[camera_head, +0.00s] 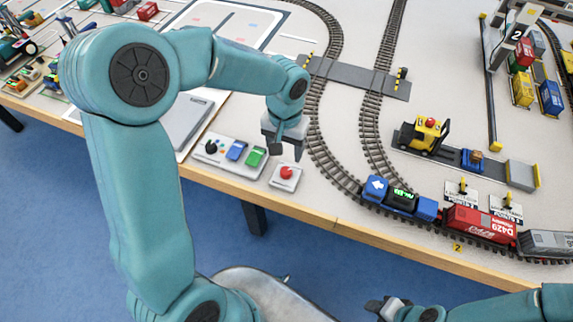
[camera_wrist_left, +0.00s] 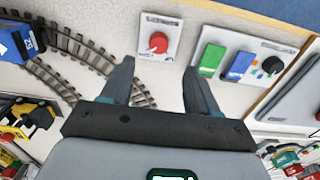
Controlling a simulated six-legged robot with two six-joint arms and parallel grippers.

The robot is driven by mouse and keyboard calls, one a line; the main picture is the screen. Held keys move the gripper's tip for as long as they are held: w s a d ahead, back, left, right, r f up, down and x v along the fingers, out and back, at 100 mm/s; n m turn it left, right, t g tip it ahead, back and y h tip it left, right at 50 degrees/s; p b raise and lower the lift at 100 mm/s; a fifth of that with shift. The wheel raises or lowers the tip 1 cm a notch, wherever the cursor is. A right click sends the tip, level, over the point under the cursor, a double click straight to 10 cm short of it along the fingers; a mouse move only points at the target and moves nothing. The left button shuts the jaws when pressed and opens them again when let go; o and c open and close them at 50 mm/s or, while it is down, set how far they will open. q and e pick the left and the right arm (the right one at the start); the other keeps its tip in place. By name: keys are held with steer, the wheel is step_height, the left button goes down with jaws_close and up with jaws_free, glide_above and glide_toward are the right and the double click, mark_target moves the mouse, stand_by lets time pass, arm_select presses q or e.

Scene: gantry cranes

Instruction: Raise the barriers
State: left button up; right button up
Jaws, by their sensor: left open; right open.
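A grey level crossing (camera_head: 345,74) spans both tracks. Small yellow-and-black barrier posts stand at its left end (camera_head: 308,61) and right end (camera_head: 402,76); I cannot tell the angle of their arms. A control panel (camera_head: 215,161) holds a black knob (camera_head: 211,146), a blue switch (camera_head: 236,150) and a green switch (camera_head: 256,156). A red button (camera_head: 286,172) sits on a separate plate to its right. My left gripper (camera_head: 286,152) is open and empty above the table near the red button and green switch. In the left wrist view the red button (camera_wrist_left: 159,42) shows beyond its fingertips. My right gripper (camera_head: 385,306) is open off the table's front edge.
A train with a blue locomotive (camera_head: 390,196) and red wagon (camera_head: 480,224) stands on the curved track near the front edge. A yellow loader (camera_head: 422,136) and a gantry crane (camera_head: 497,60) are at the right. A grey flat panel (camera_head: 186,120) lies left of the controls.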

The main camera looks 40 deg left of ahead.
mark_target(286, 171)
arm_select(q)
step_height(286, 171, down, 8)
steer(key=shift+f, duration=0.1)
steer(key=shift+w+d+f, duration=0.1)
steer(key=shift+f, duration=0.25)
steer(key=c, duration=1)
